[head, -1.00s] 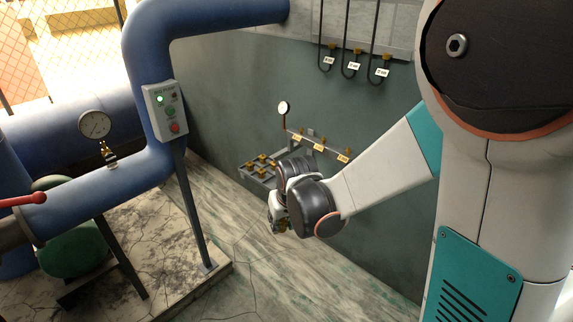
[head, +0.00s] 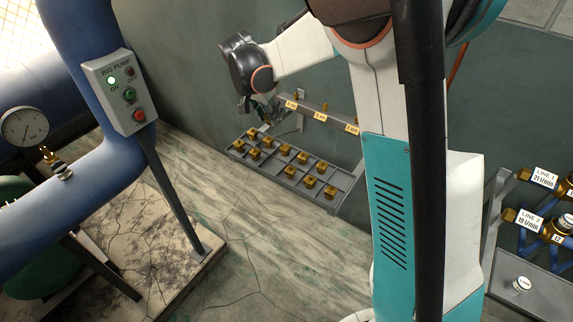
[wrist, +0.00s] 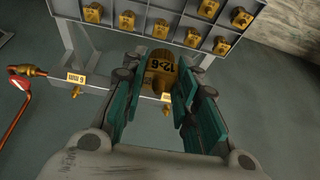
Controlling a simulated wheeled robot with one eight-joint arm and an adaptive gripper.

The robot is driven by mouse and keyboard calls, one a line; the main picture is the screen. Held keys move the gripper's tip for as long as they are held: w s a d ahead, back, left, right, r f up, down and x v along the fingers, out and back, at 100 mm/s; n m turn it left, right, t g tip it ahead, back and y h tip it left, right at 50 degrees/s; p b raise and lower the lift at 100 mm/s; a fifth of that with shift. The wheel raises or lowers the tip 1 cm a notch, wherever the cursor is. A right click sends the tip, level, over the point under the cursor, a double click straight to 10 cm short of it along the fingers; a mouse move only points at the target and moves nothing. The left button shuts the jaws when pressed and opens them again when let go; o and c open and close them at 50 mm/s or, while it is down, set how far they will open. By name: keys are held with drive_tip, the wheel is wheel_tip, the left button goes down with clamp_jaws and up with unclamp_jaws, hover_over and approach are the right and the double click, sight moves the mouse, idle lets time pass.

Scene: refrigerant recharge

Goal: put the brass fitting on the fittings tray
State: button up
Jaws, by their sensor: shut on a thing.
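My gripper (wrist: 163,88) is shut on a brass fitting (wrist: 161,70) marked "12>6", seen between the teal fingers in the wrist view. In the head view my gripper (head: 262,108) is at the back, above the far left part of a grey compartment tray (head: 342,180). The held fitting cannot be made out clearly there. The tray holds several other brass fittings. In the wrist view the tray (wrist: 118,37) lies just beyond the held fitting, with labelled fittings in its cells.
A grey rail with yellow tags (head: 321,116) runs behind the tray; a tag (wrist: 76,78) and a red bent pipe (wrist: 24,98) show in the wrist view. A pump control box (head: 121,92) stands left. Labelled line fittings (head: 538,177) are at right. The floor (head: 250,245) is clear.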

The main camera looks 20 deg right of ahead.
drive_tip(key=shift+w+f, duration=0.15)
drive_tip(key=shift+f, duration=0.25)
wheel_tip(320, 180, down, 19)
drive_tip(key=b, duration=0.6)
drive_tip(key=shift+f+b, duration=0.1)
drive_tip(key=shift+b, duration=0.2)
drive_tip(key=o, duration=1.1)
drive_tip(key=shift+o, duration=0.2)
